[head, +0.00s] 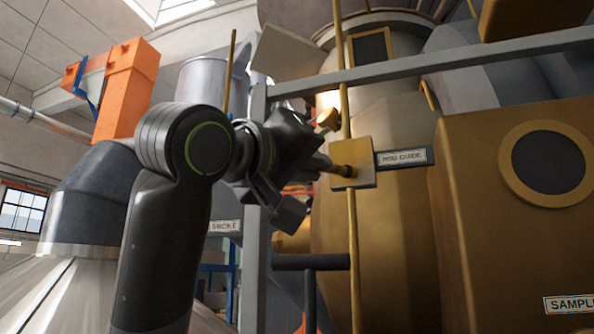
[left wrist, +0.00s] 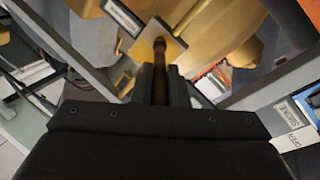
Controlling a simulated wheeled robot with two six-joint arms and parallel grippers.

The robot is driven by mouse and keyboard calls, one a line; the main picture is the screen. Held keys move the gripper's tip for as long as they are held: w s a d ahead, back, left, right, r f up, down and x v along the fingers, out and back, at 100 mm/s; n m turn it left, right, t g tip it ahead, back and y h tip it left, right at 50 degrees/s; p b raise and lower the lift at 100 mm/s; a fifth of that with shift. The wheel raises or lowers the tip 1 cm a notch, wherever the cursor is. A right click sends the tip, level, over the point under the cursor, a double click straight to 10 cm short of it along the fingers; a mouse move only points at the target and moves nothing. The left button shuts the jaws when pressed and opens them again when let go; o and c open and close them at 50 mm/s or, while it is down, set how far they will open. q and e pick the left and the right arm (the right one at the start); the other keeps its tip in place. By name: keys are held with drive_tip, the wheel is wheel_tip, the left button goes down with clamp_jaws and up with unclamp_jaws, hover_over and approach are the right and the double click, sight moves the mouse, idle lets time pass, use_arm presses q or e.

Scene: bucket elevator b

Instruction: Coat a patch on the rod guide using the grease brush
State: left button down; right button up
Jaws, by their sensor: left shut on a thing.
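The rod guide is a yellow square plate (head: 365,150) around a thin vertical yellow rod, on a dark bracket labelled ROD GUIDE (head: 403,157). My left gripper (head: 318,163) is just left of the plate, shut on the grease brush (head: 341,171). The brush points right and its head overlaps the plate's face; contact is hard to confirm. In the left wrist view the brush (left wrist: 159,65) stands out between my fingers (left wrist: 160,88), its end in front of the plate (left wrist: 174,49). Any grease patch is too small to tell. My right gripper is not in view.
A grey frame post (head: 256,220) and a sloping grey beam (head: 440,68) stand close to my arm. A dark horizontal bar (head: 308,262) lies below the plate. A large yellow housing (head: 480,210) is at right, and a yellow vessel (head: 400,235) is behind.

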use_arm(q)
drive_tip(key=a+b, duration=0.1)
drive_tip(key=a, duration=0.1)
drive_tip(key=w+a, duration=0.1)
drive_tip(key=a, duration=0.1)
drive_tip(key=shift+w+a+b, duration=0.1)
drive_tip(key=shift+w+b, duration=0.1)
drive_tip(key=shift+b, duration=0.2)
idle(1.3)
drive_tip(key=s+a+b, duration=0.1)
drive_tip(key=s+b, duration=0.2)
drive_tip(key=s, duration=0.2)
drive_tip(key=shift+s+a, duration=0.3)
drive_tip(key=shift+s, duration=0.1)
